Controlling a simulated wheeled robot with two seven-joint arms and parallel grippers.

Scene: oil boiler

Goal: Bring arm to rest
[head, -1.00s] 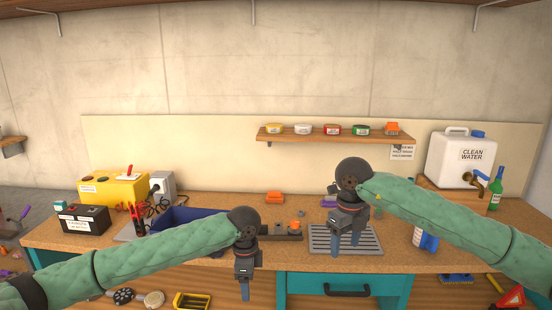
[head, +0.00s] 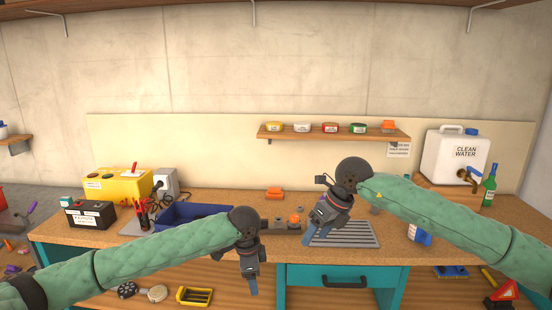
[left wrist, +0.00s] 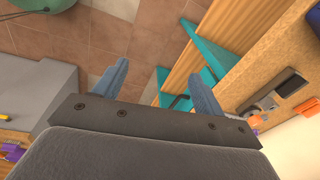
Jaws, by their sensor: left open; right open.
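My right gripper (head: 318,236) is open and tilted, its blue fingers pointing down and left above the metal drain grate (head: 352,233) on the workbench. Nothing shows between its fingers. My left gripper (head: 251,282) hangs fingers down in front of the bench's front edge, left of the teal drawer. In the left wrist view its two blue fingers (left wrist: 158,90) are spread apart and empty, over the tiled floor (left wrist: 100,38) and the bench side.
A blue bin (head: 170,222), yellow box (head: 125,186) and black battery (head: 88,214) stand on the bench's left. A water container (head: 456,155) and green bottle (head: 488,188) stand right. A shelf (head: 330,133) holds several tins. The teal drawer (head: 310,276) is below.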

